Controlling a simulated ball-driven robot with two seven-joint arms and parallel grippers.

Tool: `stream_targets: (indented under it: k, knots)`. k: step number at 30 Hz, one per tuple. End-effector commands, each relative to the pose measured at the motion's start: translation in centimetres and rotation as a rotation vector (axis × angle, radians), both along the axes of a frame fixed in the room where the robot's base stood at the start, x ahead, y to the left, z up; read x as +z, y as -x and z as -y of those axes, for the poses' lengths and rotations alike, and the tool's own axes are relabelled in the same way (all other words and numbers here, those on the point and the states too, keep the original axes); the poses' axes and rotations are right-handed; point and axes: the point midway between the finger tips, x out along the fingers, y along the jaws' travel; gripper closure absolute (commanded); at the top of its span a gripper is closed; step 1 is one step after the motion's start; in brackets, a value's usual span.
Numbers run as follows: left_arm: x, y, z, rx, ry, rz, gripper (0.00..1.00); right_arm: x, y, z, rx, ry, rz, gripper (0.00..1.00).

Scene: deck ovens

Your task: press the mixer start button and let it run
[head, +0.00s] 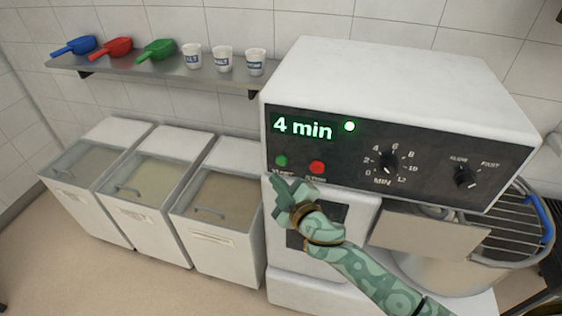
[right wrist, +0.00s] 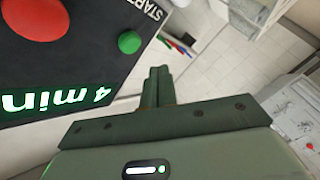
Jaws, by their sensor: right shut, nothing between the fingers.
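The mixer (head: 400,85) is a large white machine with a dark control panel. Its display (head: 302,127) reads "4 min" in green, with a lit green lamp (head: 350,126) beside it. The green start button (head: 281,161) sits below the display, left of the red stop button (head: 317,167). My right gripper (head: 275,184) is shut and empty just below the start button. In the right wrist view, the shut fingers (right wrist: 158,85) are apart from the start button (right wrist: 130,42) in the picture; whether they touch the panel is unclear. My left gripper is not in view.
A minute dial (head: 389,163) and a speed dial (head: 465,177) are on the panel. The bowl with a wire guard (head: 515,225) is at the right. Several lidded bins (head: 215,235) stand left, under a shelf (head: 170,68) with scoops and cups.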

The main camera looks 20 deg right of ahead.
Motion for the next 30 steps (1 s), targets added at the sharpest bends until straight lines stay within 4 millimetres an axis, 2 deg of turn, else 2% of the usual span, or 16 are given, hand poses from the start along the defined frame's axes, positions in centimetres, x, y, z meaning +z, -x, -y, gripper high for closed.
stream_targets:
  k: [8,29,30]
  knots:
    - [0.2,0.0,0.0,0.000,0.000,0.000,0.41,0.0,1.7,-1.1,0.000,-0.001,0.000,1.00]
    - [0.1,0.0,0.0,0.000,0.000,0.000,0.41,0.0,1.7,-1.2,0.002,0.012,0.004,1.00]
    - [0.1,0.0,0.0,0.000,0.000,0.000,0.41,-0.5,1.7,-1.2,0.008,0.012,-0.010,1.00]
